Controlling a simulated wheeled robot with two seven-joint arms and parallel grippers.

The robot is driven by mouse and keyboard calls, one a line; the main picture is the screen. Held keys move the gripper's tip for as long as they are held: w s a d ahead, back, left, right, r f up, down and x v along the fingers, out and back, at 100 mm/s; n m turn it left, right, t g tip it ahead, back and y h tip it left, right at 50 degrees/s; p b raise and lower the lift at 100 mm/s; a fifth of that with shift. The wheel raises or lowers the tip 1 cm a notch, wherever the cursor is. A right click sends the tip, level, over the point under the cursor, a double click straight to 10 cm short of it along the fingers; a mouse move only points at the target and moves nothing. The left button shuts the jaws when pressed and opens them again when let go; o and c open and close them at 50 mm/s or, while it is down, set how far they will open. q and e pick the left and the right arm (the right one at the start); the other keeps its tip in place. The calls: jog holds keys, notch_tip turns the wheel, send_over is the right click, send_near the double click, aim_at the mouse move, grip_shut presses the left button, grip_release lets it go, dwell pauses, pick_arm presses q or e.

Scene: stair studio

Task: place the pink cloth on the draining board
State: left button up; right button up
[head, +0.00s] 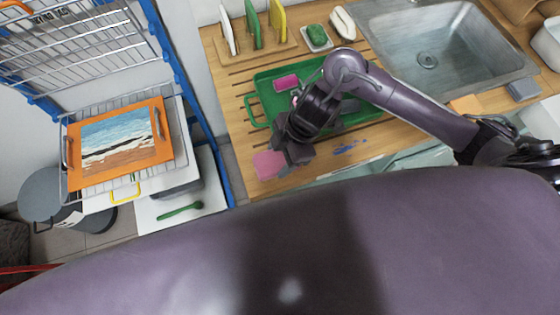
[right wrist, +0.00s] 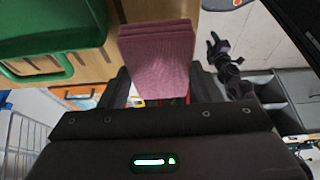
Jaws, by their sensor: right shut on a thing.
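The folded pink cloth (head: 268,164) is held in my right gripper (head: 284,158), over the front edge of the wooden counter. In the right wrist view the cloth (right wrist: 158,55) shows as a layered block between the fingers of the gripper (right wrist: 158,90). The grooved wooden surface (head: 236,70), which looks like the draining board, lies behind the green tray. My right arm covers part of the tray and counter. A dark gripper-like shape, perhaps my left gripper (right wrist: 222,52), shows small in the right wrist view; its jaws are unclear.
The green tray (head: 256,110) holds a bright pink block (head: 286,82) and a grey item. A plate rack (head: 270,48), a dish with a green sponge (head: 317,37) and the sink (head: 430,50) stand behind. A blue-framed wire rack (head: 150,20) is left of the counter.

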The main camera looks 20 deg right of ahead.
aim_at(280, 163)
notch_tip(280, 163, down, 4)
jog(key=shift+r, duration=0.2)
pick_arm(q)
jog(key=shift+s+a+f, duration=0.1)
jog(key=shift+s+f, duration=0.2)
jog(key=shift+s, duration=0.2)
pick_arm(e)
jog(key=shift+f, duration=0.1)
jog(key=shift+f, duration=0.15)
jog(key=o, duration=0.9)
jog(key=shift+o, duration=0.2)
